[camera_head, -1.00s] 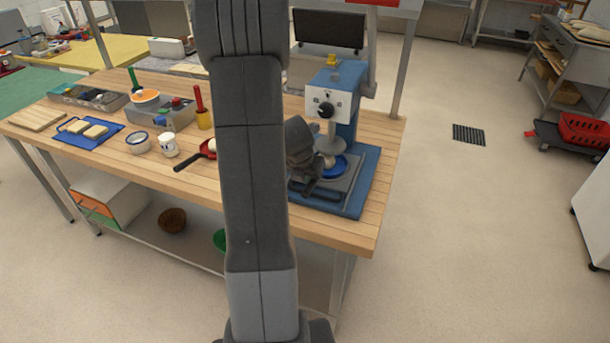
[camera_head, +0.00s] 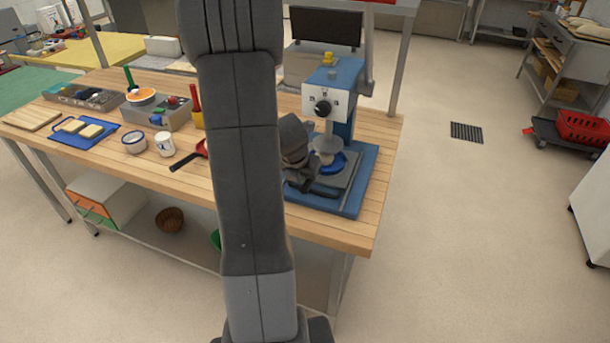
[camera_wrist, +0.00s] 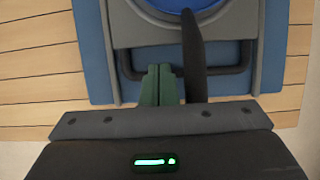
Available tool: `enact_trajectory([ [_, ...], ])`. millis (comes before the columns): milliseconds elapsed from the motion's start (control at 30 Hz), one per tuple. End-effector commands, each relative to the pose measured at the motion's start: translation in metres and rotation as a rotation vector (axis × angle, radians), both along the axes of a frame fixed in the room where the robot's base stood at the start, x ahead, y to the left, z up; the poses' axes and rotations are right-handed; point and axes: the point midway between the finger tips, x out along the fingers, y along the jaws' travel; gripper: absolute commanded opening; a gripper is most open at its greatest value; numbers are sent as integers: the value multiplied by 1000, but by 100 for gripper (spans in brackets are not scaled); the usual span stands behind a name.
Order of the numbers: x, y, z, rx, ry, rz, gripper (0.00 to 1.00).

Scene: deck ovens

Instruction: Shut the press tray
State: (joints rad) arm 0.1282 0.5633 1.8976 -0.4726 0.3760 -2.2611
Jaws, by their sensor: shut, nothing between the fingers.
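The blue and white press (camera_head: 332,98) stands on a blue base (camera_head: 371,165) at the table's right end. Its grey press tray (camera_head: 352,163) sticks out at the front, with a blue disc (camera_head: 333,161) under the press head. In the wrist view, the tray (camera_wrist: 248,25) has a dark bar handle (camera_wrist: 226,70) along its near edge. My gripper (camera_wrist: 160,68) is shut and empty, its green fingertips at the handle; contact is unclear. A narrow dark piece beside them crosses the handle. In the head view, my gripper (camera_head: 303,184) is beside the tray, partly hidden by my arm.
Open floor lies to the right, with a red crate (camera_head: 582,128) further off.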

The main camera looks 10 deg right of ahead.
Motion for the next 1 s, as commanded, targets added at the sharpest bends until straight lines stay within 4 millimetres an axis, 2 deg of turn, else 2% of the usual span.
enact_trajectory([
  [300, -51, 36, -2, 0, -4, 3, 0],
  [500, -72, 49, 0, -1, -3, 3, 0],
  [700, -79, 54, 0, -1, -3, -1, 0],
  [1000, -79, 54, 1, -1, -3, -1, 0],
])
